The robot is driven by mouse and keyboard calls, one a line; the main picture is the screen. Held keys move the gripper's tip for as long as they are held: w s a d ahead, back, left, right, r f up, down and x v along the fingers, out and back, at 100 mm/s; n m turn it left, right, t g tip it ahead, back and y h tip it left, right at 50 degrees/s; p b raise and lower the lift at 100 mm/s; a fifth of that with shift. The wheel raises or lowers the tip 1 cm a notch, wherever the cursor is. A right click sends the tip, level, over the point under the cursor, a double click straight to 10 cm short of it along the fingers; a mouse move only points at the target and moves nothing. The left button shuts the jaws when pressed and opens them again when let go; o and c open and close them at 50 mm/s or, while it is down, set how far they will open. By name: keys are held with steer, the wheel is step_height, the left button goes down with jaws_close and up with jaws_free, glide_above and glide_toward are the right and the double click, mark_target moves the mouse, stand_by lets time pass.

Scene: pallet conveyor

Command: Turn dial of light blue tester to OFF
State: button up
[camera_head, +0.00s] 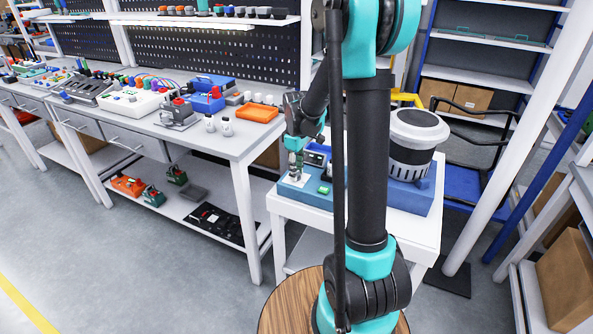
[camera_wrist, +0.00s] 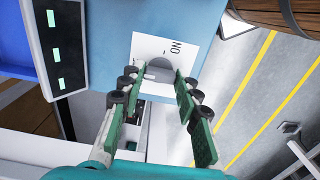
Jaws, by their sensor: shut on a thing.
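The light blue tester (camera_head: 312,201) sits on a white table (camera_head: 300,217) in the head view, partly hidden behind my arm. Its light blue top (camera_wrist: 105,22) fills the upper middle of the wrist view. A white label plate (camera_wrist: 146,45) on it carries an upside-down ON mark near its upper right. The grey round dial (camera_wrist: 160,64) is in the middle of this plate. My gripper (camera_wrist: 156,76) has its green fingers on both sides of the dial and is shut on it. In the head view my gripper (camera_head: 296,165) reaches down onto the tester's left part.
A dark panel with green bars (camera_wrist: 54,48) lies left of the dial. A grey-and-white round container (camera_head: 415,140) stands at the right of the table. A long workbench (camera_head: 215,135) with tools and devices is to the left. Open floor lies in front of the bench.

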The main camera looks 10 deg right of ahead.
stand_by(0.5)
steer(key=o, duration=1.1)
step_height(320, 180, up, 12)
steer(key=shift+s, duration=0.1)
